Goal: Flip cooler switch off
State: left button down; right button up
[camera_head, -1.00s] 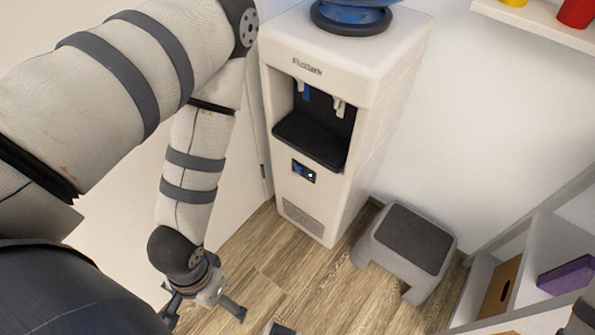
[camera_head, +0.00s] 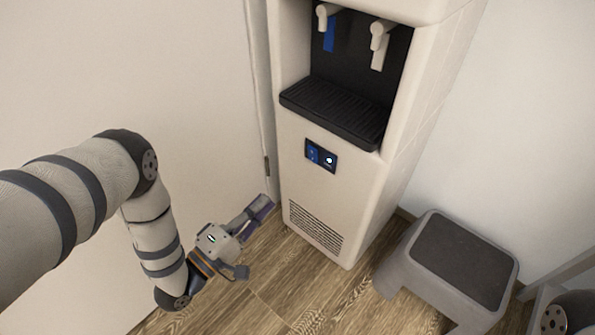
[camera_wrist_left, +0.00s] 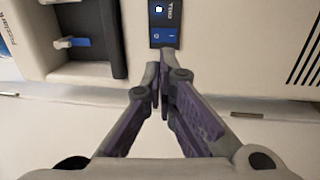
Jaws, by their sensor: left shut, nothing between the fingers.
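The white water cooler (camera_head: 350,205) stands upright against the wall in the head view. Its small dark panel (camera_head: 321,156) sits below the drip tray and holds a blue rocker switch (camera_head: 313,153) beside a lit white indicator. The switch (camera_wrist_left: 165,36) also shows in the left wrist view, just beyond the fingertips. My left gripper (camera_head: 264,205) is shut and empty, left of the cooler's lower front and below the panel. In the wrist view its fingers (camera_wrist_left: 158,72) meet just short of the panel; contact cannot be made out. My right gripper is not in view.
A grey step stool (camera_head: 459,262) stands on the wooden floor (camera_head: 290,270) right of the cooler. A black drip tray (camera_head: 334,110) and two taps are above the panel. A pale door or wall panel is close on the left.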

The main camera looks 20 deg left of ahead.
aim_at(313, 154)
pick_arm(q)
jog(key=b+x, duration=0.2)
jog(key=x, duration=1.2)
jog(key=shift+d, duration=0.1)
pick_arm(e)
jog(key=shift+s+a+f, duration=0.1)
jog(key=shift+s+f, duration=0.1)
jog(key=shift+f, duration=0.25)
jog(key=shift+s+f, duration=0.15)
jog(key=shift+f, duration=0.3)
pick_arm(q)
jog(key=shift+r, duration=0.1)
